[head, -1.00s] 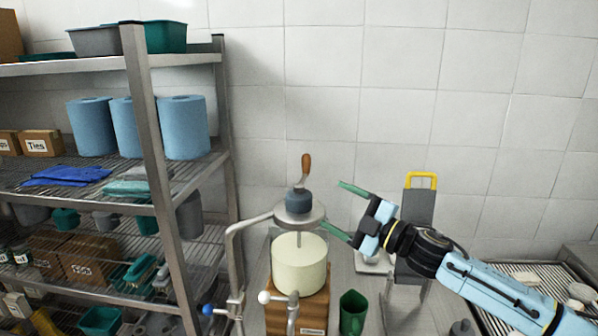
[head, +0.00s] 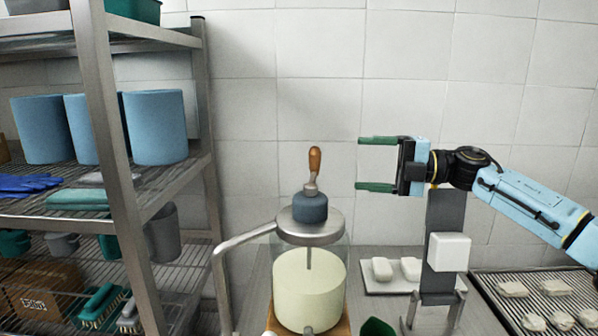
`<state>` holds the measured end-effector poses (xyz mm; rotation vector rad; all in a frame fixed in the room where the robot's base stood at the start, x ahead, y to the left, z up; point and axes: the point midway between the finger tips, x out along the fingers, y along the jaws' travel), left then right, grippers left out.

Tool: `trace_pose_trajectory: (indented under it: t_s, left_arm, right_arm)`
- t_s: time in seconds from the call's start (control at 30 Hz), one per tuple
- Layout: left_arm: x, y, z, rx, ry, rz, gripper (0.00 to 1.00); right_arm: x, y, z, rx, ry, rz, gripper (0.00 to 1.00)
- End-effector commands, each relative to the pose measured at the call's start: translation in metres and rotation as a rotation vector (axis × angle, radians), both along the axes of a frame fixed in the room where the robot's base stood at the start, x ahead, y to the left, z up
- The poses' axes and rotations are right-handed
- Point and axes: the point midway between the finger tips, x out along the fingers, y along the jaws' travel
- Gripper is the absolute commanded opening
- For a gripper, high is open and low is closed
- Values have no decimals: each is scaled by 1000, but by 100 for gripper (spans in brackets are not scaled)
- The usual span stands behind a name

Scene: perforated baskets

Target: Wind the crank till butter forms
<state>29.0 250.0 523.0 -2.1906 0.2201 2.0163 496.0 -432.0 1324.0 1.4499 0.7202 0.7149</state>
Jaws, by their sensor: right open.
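The churn stands in the middle of the head view, a clear jar with pale cream (head: 308,292) inside and a metal lid (head: 311,231) on top. A dark blue-grey hub (head: 310,207) sits on the lid, and the crank with its brown wooden handle (head: 314,160) rises from it, handle upright. A thin rod runs down into the cream. My right gripper (head: 377,164) is to the right of the handle, open and empty, its green fingers pointing left and apart from the crank. My left gripper is not in view.
A metal shelf rack (head: 125,185) with blue rolls stands at the left. A bent metal pipe (head: 235,245) runs beside the churn. At the right are a grey stand (head: 443,215) with a white block, a white board with pale pieces, and a wire rack (head: 550,300). A green cup (head: 376,327) is near the front.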

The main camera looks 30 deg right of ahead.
Motion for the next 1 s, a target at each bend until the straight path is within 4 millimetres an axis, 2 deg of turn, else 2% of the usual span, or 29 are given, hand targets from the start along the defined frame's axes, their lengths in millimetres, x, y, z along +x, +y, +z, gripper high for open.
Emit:
trace_pose_trajectory:
  t_s: [0.07,0.3,0.6,0.8,1.0]
  left_arm:
    - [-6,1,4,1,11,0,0]
    - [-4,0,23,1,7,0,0]
    - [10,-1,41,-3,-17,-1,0]
    - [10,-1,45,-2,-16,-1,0]
    - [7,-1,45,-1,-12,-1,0]
  right_arm:
    - [4,6,2,3,-2,2,75]
    - [31,42,7,4,-6,5,75]
    - [66,88,4,3,-3,3,75]
    - [78,103,2,2,-1,1,75]
    - [80,105,1,0,-1,0,75]
